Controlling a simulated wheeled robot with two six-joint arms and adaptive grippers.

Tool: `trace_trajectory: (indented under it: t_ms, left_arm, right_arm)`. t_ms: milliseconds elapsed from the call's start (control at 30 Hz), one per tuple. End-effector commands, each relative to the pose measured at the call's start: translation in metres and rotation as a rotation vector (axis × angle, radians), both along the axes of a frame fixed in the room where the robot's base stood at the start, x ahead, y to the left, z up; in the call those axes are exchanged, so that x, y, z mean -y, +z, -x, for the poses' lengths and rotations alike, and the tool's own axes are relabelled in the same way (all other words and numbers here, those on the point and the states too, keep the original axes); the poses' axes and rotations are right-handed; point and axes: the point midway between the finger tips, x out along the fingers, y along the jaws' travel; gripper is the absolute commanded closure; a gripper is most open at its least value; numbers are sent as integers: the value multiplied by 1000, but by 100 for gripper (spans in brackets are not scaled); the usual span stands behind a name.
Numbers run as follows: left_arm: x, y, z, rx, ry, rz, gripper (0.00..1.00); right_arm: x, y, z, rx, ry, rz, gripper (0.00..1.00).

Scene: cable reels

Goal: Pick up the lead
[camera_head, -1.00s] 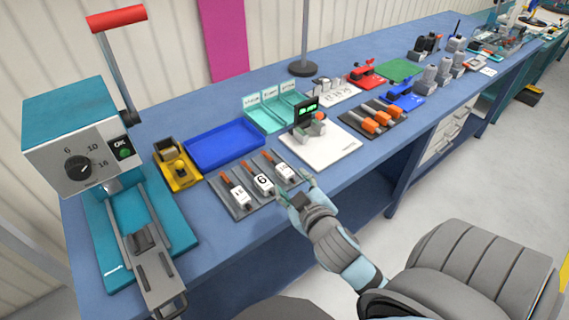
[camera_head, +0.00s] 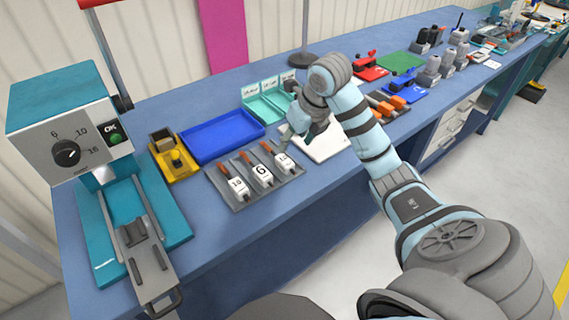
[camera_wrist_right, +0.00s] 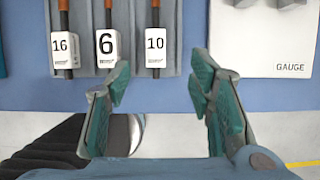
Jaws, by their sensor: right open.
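Three leads with orange-brown ends and white number tags lie side by side in a grey tray (camera_head: 226,194). They are the 16 lead (camera_head: 237,187), the 6 lead (camera_head: 262,174) and the 10 lead (camera_head: 285,162). In the right wrist view the tags of the 16 lead (camera_wrist_right: 64,47), the 6 lead (camera_wrist_right: 107,45) and the 10 lead (camera_wrist_right: 156,44) are clear. My right gripper (camera_head: 288,144) is above the tray's right end. In its wrist view my right gripper (camera_wrist_right: 160,72) is open and empty, its fingers apart below the 10 tag. My left gripper is out of view.
A white gauge board (camera_head: 328,149) lies right of the tray, partly hidden by my right arm. A blue tray (camera_head: 222,143) and yellow fixture (camera_head: 175,160) are behind and left. A teal machine with a dial (camera_head: 65,130) stands at left.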

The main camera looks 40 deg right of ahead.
Motion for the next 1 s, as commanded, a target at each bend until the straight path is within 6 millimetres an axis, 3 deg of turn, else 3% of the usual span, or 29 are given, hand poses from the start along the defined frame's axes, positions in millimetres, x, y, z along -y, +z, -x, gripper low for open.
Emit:
trace_trajectory:
  t_ms: [33, 67, 267, 500, 700, 767, 1000]
  left_arm:
    - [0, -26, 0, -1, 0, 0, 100]
    - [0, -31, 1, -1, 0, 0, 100]
    - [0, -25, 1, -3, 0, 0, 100]
    - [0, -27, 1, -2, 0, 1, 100]
    - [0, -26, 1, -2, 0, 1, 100]
    - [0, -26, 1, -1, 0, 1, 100]
    - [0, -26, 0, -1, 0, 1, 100]
  right_arm:
    - [-1, -26, -5, 0, 2, -4, 52]
    - [-1, -32, -8, 0, 2, -4, 52]
    - [-2, -49, -17, -1, 4, -2, 52]
    - [-4, -89, -30, -2, 5, -4, 52]
    - [-4, -91, -32, 2, 5, -1, 52]
    - [-4, -91, -32, 1, 5, -1, 58]
    - [-4, -91, -31, 1, 5, -1, 96]
